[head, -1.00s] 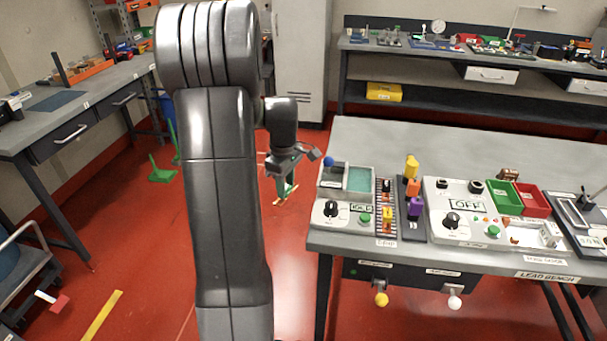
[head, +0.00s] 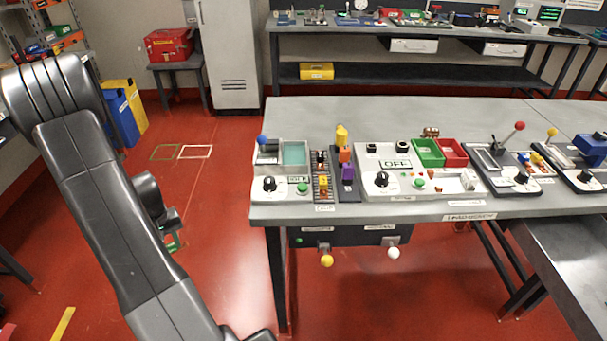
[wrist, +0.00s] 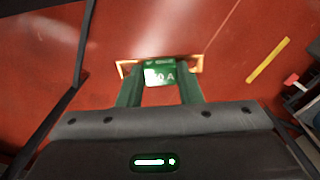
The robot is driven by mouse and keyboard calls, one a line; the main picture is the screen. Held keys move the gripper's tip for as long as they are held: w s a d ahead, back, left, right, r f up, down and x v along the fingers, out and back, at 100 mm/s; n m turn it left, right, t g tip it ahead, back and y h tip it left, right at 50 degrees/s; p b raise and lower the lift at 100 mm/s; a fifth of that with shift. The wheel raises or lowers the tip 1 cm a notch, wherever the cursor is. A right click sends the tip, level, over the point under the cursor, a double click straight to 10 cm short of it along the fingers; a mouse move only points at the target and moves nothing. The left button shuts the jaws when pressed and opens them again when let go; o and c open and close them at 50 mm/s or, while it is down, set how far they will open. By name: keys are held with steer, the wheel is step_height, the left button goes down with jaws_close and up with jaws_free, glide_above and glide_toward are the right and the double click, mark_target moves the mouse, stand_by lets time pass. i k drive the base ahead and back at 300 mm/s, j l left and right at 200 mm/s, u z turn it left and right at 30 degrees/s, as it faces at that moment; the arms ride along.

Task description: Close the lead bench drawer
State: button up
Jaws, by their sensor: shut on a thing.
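The lead bench (head: 310,113) stands in the middle to right of the head view, with its name label on the front edge. A grey, flat, tray-like surface (head: 575,262) juts out below its front edge at the lower right; I cannot tell whether this is the bench's open drawer or another surface. In the head view my gripper (head: 173,242) is left of the bench, over red floor, partly hidden by my arm.
A dark box (head: 350,236) under the bench's front edge carries a yellow knob (head: 327,260) and a white knob (head: 394,253). Switch panels and trays cover the benchtop's front. A red toolbox (head: 168,45) and a grey cabinet (head: 230,60) stand behind. Red floor left of the bench is clear.

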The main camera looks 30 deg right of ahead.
mark_target(573, 290)
steer(key=k+z, duration=0.15)
steer(key=k, duration=0.4)
steer(key=k+l+z, duration=0.15)
steer(key=k, duration=0.4)
steer(key=l+z, duration=0.15)
steer(key=z, duration=0.3)
steer(key=l+z, duration=0.1)
steer(key=z, duration=0.4)
steer(key=i+l+z, duration=0.1)
steer(key=z, duration=0.35)
